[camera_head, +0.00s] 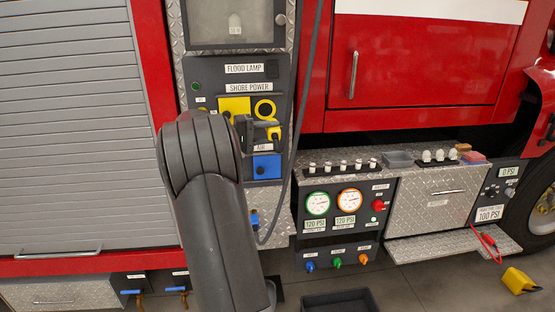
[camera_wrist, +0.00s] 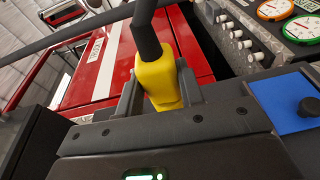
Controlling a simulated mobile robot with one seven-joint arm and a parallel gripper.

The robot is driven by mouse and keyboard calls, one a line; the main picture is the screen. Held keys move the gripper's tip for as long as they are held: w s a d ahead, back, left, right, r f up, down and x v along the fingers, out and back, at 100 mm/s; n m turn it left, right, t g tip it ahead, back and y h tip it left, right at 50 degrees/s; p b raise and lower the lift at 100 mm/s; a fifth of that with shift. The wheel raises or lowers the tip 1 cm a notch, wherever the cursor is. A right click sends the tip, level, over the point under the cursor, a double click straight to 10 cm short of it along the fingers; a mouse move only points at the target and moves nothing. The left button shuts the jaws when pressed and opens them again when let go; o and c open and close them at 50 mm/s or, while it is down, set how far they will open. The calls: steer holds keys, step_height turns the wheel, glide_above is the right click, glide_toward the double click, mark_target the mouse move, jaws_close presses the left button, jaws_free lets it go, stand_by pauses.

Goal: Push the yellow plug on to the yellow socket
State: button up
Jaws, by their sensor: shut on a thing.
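The yellow plug (camera_head: 274,134) is in my gripper (camera_head: 262,128), just below and right of the socket in the head view. In the wrist view the plug (camera_wrist: 157,80) sits between the two fingers of my gripper (camera_wrist: 158,92), with a thick dark cable leaving it. The yellow socket (camera_head: 265,109) is a round yellow ring with a dark centre on the shore power panel. A yellow square (camera_head: 235,104) is beside it on the left. The plug looks apart from the socket; the depth gap is hard to judge. The plug's front end is not clear.
A blue box (camera_head: 266,167) is just below the plug. A long grey cable (camera_head: 303,95) hangs down the panel's right side. A gauge panel (camera_head: 333,222) and a metal box (camera_head: 433,203) stand lower right. A yellow block (camera_head: 519,281) lies on the floor.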

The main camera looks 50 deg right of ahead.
steer(key=w+d+r, duration=0.2)
steer(key=w+d, duration=0.1)
steer(key=w, duration=0.2)
steer(key=shift+d+r, duration=0.15)
steer(key=shift+d, duration=0.25)
steer(key=shift+w+d, duration=0.45)
steer(key=shift+w, duration=0.15)
stand_by(2.4)
steer(key=o, duration=1)
